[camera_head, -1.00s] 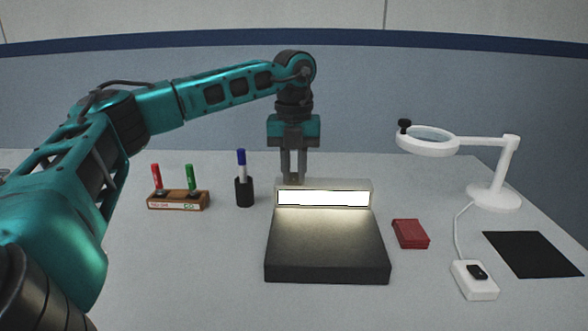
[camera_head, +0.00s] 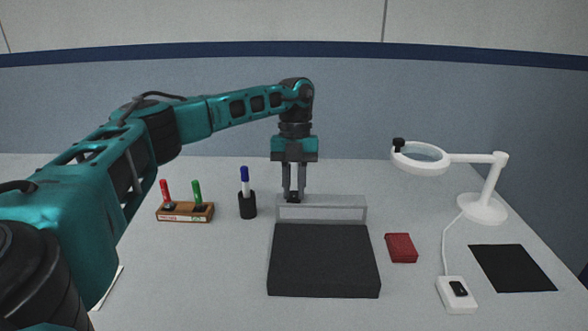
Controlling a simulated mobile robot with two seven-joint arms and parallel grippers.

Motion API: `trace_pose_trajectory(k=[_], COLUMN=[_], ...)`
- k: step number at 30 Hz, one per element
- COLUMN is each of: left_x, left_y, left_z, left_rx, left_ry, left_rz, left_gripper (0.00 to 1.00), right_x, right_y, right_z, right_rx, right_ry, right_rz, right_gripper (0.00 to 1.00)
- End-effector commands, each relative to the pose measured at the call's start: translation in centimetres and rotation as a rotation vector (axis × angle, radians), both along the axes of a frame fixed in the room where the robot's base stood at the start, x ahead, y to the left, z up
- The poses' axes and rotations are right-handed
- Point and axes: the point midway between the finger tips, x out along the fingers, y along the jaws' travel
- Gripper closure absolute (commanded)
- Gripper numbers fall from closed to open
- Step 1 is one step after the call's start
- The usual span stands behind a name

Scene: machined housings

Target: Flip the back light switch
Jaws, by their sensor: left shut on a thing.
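The panel is unlit. My right gripper is out of view.
Left of the fixture stand a black cup (camera_head: 247,206) with a blue marker and a wooden holder (camera_head: 185,213) with red and green markers. To the right are a red box (camera_head: 401,247), a white magnifier lamp (camera_head: 482,208), its white switch box (camera_head: 456,295) and a black mat (camera_head: 511,268).

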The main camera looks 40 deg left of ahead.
Motion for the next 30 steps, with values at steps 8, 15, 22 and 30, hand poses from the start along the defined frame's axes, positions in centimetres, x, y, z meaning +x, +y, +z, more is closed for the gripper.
trace_pose_trajectory(k=[8, 15, 22, 30], left_x=[0.4, 0.4, 0.4, 0.3], left_y=[0.3, 0.4, 0.4, 0.3], left_z=[0.4, 0.2, 0.1, 0.1], left_rx=[-0.074, -0.097, -0.098, -0.097], left_ry=[0.087, 0.109, 0.110, 0.111], left_rz=[0.004, 0.003, 0.003, 0.002], left_gripper=[1.00, 1.00, 1.00, 0.56], right_x=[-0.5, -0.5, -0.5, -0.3], right_y=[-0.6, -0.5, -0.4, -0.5], right_z=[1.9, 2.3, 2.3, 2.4], right_rx=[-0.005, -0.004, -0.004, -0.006], right_ry=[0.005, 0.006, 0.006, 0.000], right_rz=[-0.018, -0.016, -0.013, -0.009], right_gripper=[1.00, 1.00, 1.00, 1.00])
